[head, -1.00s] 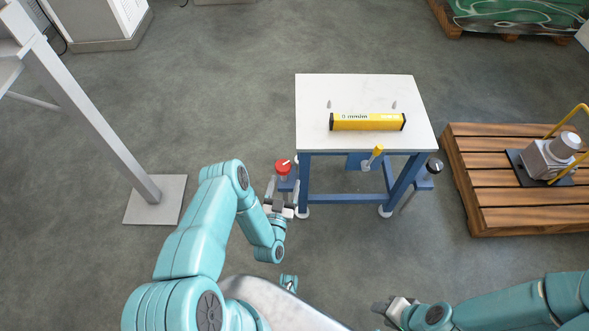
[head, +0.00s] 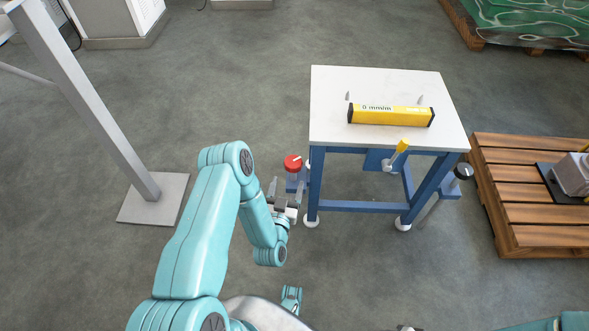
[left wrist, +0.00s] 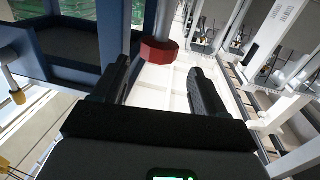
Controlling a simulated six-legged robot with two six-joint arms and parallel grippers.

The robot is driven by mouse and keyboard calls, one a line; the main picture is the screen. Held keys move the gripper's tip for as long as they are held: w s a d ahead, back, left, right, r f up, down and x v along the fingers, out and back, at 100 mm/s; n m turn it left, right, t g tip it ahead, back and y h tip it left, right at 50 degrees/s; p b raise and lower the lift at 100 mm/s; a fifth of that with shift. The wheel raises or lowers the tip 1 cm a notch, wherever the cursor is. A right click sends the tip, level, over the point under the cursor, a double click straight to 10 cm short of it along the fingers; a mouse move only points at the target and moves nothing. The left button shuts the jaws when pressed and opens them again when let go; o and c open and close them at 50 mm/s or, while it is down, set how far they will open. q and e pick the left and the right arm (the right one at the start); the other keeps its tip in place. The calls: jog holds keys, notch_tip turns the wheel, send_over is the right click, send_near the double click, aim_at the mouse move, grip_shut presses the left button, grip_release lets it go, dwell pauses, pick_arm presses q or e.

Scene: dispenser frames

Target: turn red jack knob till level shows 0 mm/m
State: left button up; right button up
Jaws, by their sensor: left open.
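The red jack knob (head: 293,163), with a white mark on top, sits at the left front leg of the blue-framed table (head: 390,83). The yellow level (head: 392,115) lies on the white tabletop; its small display seems to read 0 mm/m. My left gripper (head: 286,188) is open just in front of the knob, fingers pointing towards it. In the left wrist view the red knob (left wrist: 158,52) shows just beyond and between the spread fingertips (left wrist: 160,70), with no clear contact. Only a sliver of my right gripper (head: 405,328) shows at the bottom edge.
A black knob (head: 463,171) is at the table's right leg, and a yellow-handled lever (head: 398,152) is at the front. A wooden pallet (head: 520,210) stands at right. A grey post on a base plate (head: 170,200) stands at left. The floor between is clear.

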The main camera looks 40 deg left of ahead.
aim_at(295, 160)
pick_arm(q)
jog(key=shift+x, duration=1.15)
jog(key=b+x, duration=0.1)
jog(key=x, duration=0.7)
jog(key=shift+w+a+b, duration=0.1)
jog(key=shift+w+b, duration=0.2)
pick_arm(e)
jog(key=f, duration=0.2)
jog(key=shift+w+d+f, duration=0.3)
jog(key=shift+f, duration=0.1)
pick_arm(q)
jog(key=shift+c, duration=0.3)
jog(key=c, duration=0.6)
jog(key=shift+y, duration=0.3)
jog(key=shift+c, duration=0.2)
